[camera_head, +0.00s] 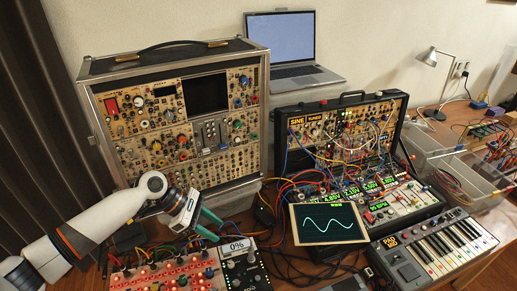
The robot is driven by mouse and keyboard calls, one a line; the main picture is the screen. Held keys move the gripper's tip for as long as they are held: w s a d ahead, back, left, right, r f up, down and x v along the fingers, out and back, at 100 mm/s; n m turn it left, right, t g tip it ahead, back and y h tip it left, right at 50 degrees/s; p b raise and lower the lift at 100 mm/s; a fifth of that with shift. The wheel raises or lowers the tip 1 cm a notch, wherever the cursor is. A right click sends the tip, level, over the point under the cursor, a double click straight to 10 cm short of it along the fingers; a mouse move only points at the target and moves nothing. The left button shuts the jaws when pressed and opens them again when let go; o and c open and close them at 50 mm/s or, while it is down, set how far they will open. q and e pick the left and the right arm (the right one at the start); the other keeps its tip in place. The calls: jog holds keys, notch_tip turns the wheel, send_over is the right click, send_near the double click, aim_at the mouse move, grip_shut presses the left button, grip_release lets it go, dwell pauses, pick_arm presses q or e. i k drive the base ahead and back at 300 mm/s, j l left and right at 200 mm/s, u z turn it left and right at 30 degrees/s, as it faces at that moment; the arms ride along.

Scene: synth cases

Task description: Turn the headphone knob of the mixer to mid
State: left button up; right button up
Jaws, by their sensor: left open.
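A small black unit with a white "0%" display (236,246) and pale knobs stands at the bottom centre of the table; it looks like the mixer. Which knob is the headphone knob, and where it points, is too small to tell. The lower part of the unit is cut off by the picture edge. My left gripper (210,226) comes in from the left, its teal fingers open and empty. It is just above and left of the display, apart from the knobs as far as I can tell. My right gripper is not in view.
A red-and-white board (165,277) with several knobs and cables adjoins the unit on the left. A tall synth case (262,130) stands behind. A screen with a green wave (327,223), a second synth case (285,125) and a keyboard (435,247) are to the right. Loose cables lie between.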

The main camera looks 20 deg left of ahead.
aim_at(230, 266)
jog(key=k+l, duration=0.5)
jog(key=k, duration=0.15)
jog(key=k+l, duration=0.5)
jog(key=k, duration=0.2)
